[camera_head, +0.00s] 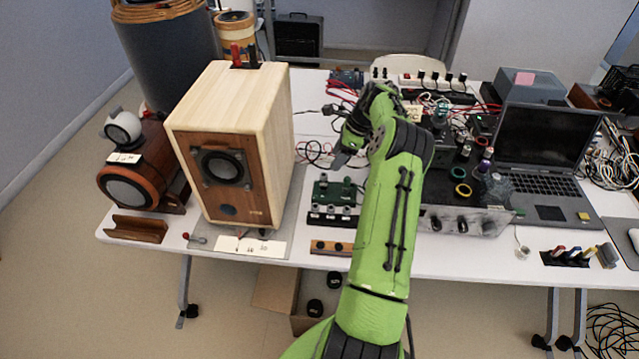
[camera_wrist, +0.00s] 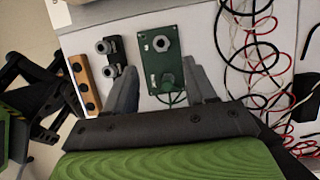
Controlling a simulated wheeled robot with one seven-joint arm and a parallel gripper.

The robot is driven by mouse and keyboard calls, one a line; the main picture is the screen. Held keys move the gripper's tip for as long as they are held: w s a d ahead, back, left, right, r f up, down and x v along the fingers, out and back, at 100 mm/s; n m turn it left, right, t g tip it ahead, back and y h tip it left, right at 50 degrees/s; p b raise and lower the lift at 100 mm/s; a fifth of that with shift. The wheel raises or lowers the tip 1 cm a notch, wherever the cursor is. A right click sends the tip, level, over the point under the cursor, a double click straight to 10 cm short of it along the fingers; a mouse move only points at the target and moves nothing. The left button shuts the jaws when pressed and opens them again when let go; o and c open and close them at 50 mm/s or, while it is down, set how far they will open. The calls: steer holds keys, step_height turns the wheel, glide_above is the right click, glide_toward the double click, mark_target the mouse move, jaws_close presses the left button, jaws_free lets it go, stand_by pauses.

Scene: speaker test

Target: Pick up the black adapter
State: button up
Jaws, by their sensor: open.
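My gripper (camera_wrist: 160,65) is open and empty in the wrist view. Its two grey fingers stand on either side of a small green circuit board (camera_wrist: 165,50), and I cannot tell the height above it. In the head view my gripper (camera_head: 346,154) is partly hidden by my green arm, over the table's middle. A small dark plug-like piece (camera_head: 329,110), possibly the black adapter, lies behind my gripper near thin cables. Black plugs (camera_head: 434,76) also sit in a power strip at the back. I cannot tell for sure which is the adapter; none shows clearly in the wrist view.
A large wooden speaker (camera_head: 186,140) stands left of my arm. Red, white and black wires (camera_wrist: 255,60) tangle right of the board in the wrist view. A laptop (camera_head: 545,135) and a grey box of electronics (camera_head: 470,218) fill the right.

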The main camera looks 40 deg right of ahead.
mark_target(326, 175)
steer(key=b+x, duration=0.1)
steer(key=x, duration=0.9)
steer(key=shift+d+b, duration=0.2)
steer(key=shift+b, duration=0.15)
steer(key=shift+s+r, duration=0.1)
steer(key=shift+r, duration=0.05)
steer(key=shift+c, duration=0.7)
jaws_close()
